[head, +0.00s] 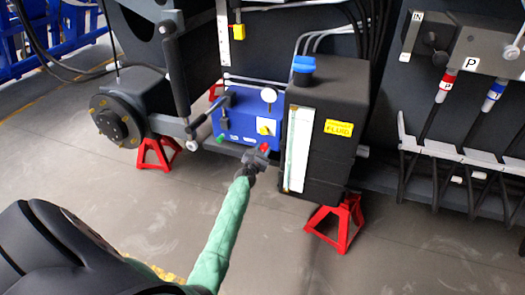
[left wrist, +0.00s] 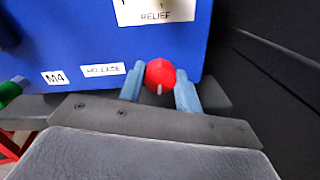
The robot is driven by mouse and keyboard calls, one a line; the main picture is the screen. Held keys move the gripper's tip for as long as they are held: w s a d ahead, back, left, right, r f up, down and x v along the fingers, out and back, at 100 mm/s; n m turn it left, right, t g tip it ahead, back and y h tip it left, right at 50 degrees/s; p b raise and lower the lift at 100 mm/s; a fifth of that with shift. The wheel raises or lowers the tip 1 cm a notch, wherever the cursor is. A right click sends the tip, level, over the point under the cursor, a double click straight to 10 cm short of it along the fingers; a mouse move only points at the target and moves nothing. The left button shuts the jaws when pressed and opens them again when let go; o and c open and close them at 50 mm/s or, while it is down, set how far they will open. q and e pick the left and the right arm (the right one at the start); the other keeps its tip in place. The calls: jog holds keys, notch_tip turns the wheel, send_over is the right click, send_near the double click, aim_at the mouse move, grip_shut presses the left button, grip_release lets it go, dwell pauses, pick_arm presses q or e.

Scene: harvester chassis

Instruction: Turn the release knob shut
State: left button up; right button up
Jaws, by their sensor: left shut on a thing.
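The red release knob (left wrist: 158,74) sits at the lower right of the blue panel, beside a label reading RELEASE (left wrist: 103,70). A white mark shows on its near face. It also shows in the head view (head: 265,147), small and partly covered. My left gripper (left wrist: 160,88) is shut on the knob, with one blue-grey finger on each side of it. In the head view my left gripper (head: 257,157) reaches up to the lower edge of the blue panel (head: 236,112). My right gripper is not in view.
The dark tank (head: 335,130) with a blue cap (head: 304,64) stands just right of the panel. A green knob (head: 220,139) is at the panel's lower left. A dark lever (head: 197,122) juts out at left. Red stands (head: 338,222) support the chassis. The floor in front is clear.

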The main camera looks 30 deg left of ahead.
pick_arm(q)
jog(key=m, duration=0.5)
jog(key=m+p, duration=0.1)
jog(key=m, duration=0.3)
jog(key=shift+d+m, duration=0.1)
jog(key=shift+m, duration=0.2)
jog(key=m+p, duration=0.2)
jog(key=m, duration=0.3)
jog(key=m+p, duration=0.2)
jog(key=m, duration=0.3)
jog(key=shift+d+m+g+p, duration=0.1)
jog(key=shift+m+g+p, duration=0.2)
jog(key=shift+p, duration=0.1)
jog(key=m+p, duration=0.1)
jog(key=m, duration=0.3)
jog(key=m+p, duration=0.1)
jog(key=m, duration=0.3)
jog(key=shift+f+y+p, duration=0.2)
jog(key=shift+y+p, duration=0.15)
jog(key=shift+y, duration=0.05)
jog(key=m, duration=0.2)
jog(key=shift+f+m, duration=0.1)
jog(key=shift+m, duration=1.6)
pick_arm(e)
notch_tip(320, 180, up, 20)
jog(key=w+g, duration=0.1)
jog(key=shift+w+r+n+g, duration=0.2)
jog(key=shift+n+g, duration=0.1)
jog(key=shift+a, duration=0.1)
